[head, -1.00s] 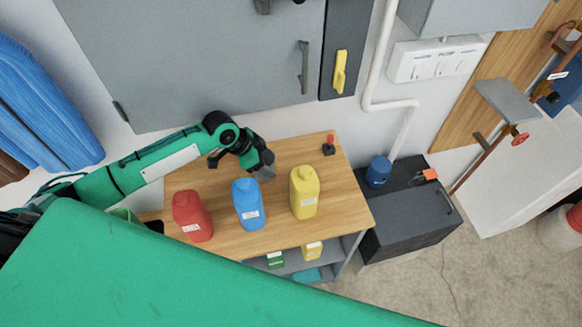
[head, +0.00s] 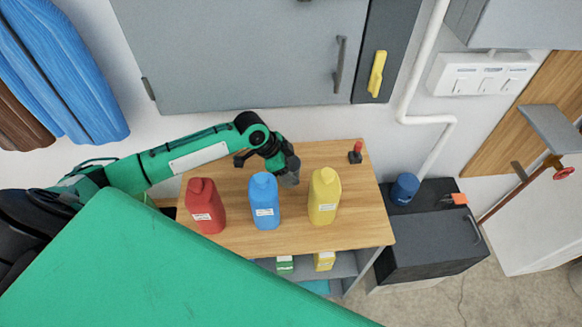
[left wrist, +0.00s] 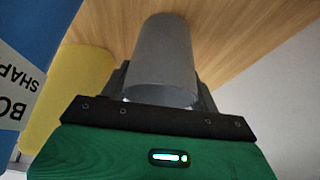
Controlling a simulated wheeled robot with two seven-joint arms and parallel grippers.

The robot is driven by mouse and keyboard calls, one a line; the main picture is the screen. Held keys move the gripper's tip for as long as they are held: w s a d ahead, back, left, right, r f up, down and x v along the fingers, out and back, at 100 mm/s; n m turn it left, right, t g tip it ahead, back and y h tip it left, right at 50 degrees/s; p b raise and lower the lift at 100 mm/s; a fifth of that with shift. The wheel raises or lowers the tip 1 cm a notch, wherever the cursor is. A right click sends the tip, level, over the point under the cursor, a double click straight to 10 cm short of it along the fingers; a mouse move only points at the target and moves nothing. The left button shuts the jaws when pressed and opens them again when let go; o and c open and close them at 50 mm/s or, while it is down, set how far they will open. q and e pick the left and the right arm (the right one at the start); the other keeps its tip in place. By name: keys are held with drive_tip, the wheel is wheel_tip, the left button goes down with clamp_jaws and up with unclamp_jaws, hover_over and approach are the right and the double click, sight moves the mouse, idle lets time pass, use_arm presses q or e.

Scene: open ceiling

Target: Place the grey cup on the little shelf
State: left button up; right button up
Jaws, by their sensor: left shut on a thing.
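The grey cup (head: 290,178) is held by my left gripper (head: 286,170) above the back of the wooden table, behind the gap between the blue and yellow bottles. In the left wrist view the cup (left wrist: 163,55) sits between the two fingers, which are shut on it; whether it touches the tabletop I cannot tell. A small grey shelf-like plate (head: 552,128) stands at the far right of the head view, beside a rust-coloured pipe; I cannot tell for sure that it is the little shelf. My right gripper is not in view.
A red bottle (head: 205,208), a blue bottle (head: 264,203) and a yellow bottle (head: 324,198) stand on the table (head: 350,225). A small red-topped item (head: 356,152) is at its back right corner. A dark chest (head: 430,245) with a blue canister (head: 404,188) stands to the right.

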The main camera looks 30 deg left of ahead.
use_arm(q)
drive_tip(key=shift+f, duration=0.15)
drive_tip(key=o, duration=1)
drive_tip(key=shift+d, duration=0.1)
drive_tip(key=shift+c, duration=0.2)
